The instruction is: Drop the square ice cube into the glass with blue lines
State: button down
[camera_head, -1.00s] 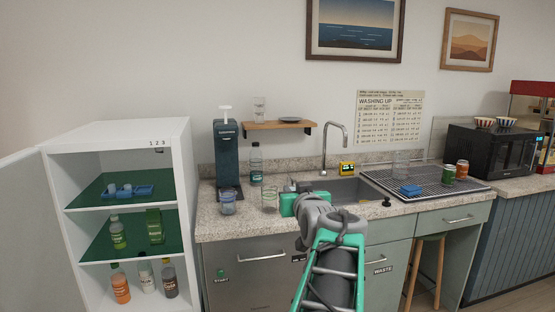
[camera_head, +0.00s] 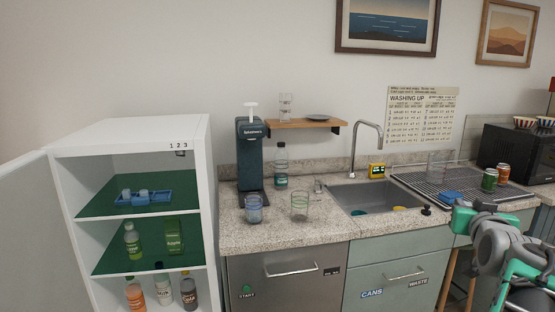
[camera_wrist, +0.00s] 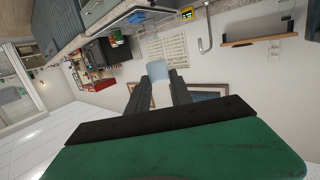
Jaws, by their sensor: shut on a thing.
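My gripper (camera_wrist: 160,82) is shut on a pale, translucent ice cube (camera_wrist: 158,68), seen between the fingertips in the wrist view; its exact shape is hard to tell. In the head view my gripper (camera_head: 464,212) is at the right, in front of the drying rack, with its fingertips and the ice not visible. The glass with blue lines (camera_head: 254,209) stands upright on the counter, left of the sink and in front of the dark dispenser. A glass with green lines (camera_head: 300,207) stands just to its right.
The open white fridge (camera_head: 130,150) at left holds a blue ice tray (camera_head: 156,196) with pale pieces. A dark bottle (camera_head: 281,168) stands behind the glasses. The sink (camera_head: 375,195) and tap lie right of them; the drying rack (camera_head: 415,180) holds cans and a sponge.

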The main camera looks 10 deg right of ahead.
aim_at(252, 220)
jog(key=i, duration=1.2)
jog(key=u, duration=1.5)
